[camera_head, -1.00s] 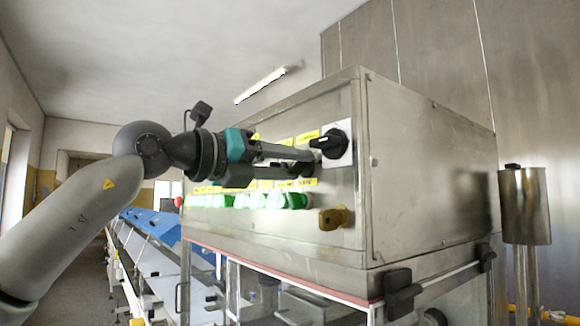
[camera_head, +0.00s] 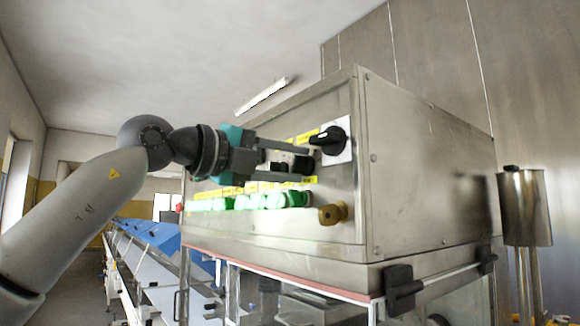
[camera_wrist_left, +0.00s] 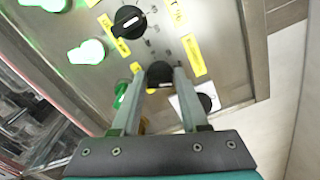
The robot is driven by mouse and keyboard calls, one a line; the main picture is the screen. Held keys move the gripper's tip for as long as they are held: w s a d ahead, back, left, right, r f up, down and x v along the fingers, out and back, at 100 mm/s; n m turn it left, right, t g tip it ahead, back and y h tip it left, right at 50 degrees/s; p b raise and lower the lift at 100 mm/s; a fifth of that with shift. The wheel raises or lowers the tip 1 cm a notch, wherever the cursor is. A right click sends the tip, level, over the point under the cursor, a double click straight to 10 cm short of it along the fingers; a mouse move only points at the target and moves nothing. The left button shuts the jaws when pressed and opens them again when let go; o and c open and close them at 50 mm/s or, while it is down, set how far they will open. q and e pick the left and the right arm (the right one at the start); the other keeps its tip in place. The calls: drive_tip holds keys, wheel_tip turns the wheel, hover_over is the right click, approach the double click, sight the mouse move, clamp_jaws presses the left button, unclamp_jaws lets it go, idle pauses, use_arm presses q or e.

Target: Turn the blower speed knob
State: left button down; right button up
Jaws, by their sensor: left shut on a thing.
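A black round knob (camera_wrist_left: 160,72) on the steel panel sits between the fingertips of my left gripper (camera_wrist_left: 162,78) in the left wrist view. The fingers are shut on its two sides. In the head view my left gripper (camera_head: 306,166) reaches the panel front from the left, one finger above the other, with the dark knob (camera_head: 301,164) partly hidden between them. The yellow labels are too small to read, so I cannot tell by name which knob this is. My right gripper is not in view.
A larger black rotary switch on a white plate (camera_head: 331,141) is close above the fingertips. A brass-coloured knob (camera_head: 332,214) and lit green buttons (camera_head: 250,200) are below. Another black knob (camera_wrist_left: 130,22) is further along the panel. A steel cylinder (camera_head: 524,207) stands at right.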

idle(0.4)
use_arm(q)
drive_tip(key=c, duration=0.5)
unclamp_jaws()
drive_tip(key=b+v, duration=0.2)
drive_tip(key=v, duration=1.3)
drive_tip(key=shift+s+a, duration=0.1)
drive_tip(key=shift+a, duration=0.05)
